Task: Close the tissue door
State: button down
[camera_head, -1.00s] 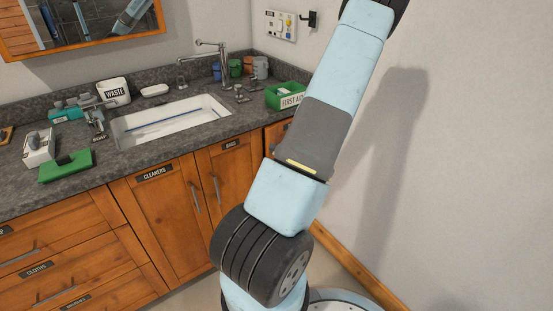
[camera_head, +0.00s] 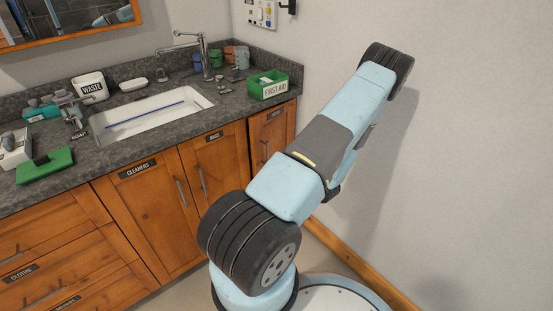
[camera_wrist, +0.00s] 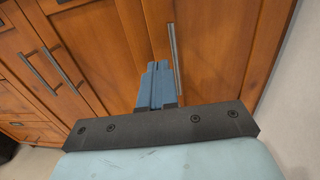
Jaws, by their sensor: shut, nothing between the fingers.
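The narrow rightmost cabinet door (camera_head: 270,138) stands below the green box end of the counter in the head view. Its label is too small to read, so I cannot confirm it is the tissue door. A vertical metal handle is on its left side. It looks about flush with the cabinet front; I cannot tell if it is slightly ajar. In the wrist view, my gripper (camera_wrist: 157,66) is shut and empty, its blue fingers pointing at the wooden front just left of a door's handle (camera_wrist: 174,48). Contact cannot be told. The head view does not show the gripper.
The doors labelled BAGS (camera_head: 216,160) and CLEANERS (camera_head: 152,210) are to the left, with protruding handles. The counter (camera_head: 235,105) overhangs above, holding a sink and a FIRST AID box (camera_head: 268,85). A wall (camera_head: 470,150) bounds the right side.

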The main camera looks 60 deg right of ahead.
aim_at(257, 145)
jog(key=w, duration=0.4)
jog(key=w+d, duration=0.1)
jog(key=w, duration=0.3)
jog(key=w+d, duration=0.1)
jog(key=w, duration=0.3)
jog(key=shift+w, duration=0.25)
jog(key=shift+d, duration=0.1)
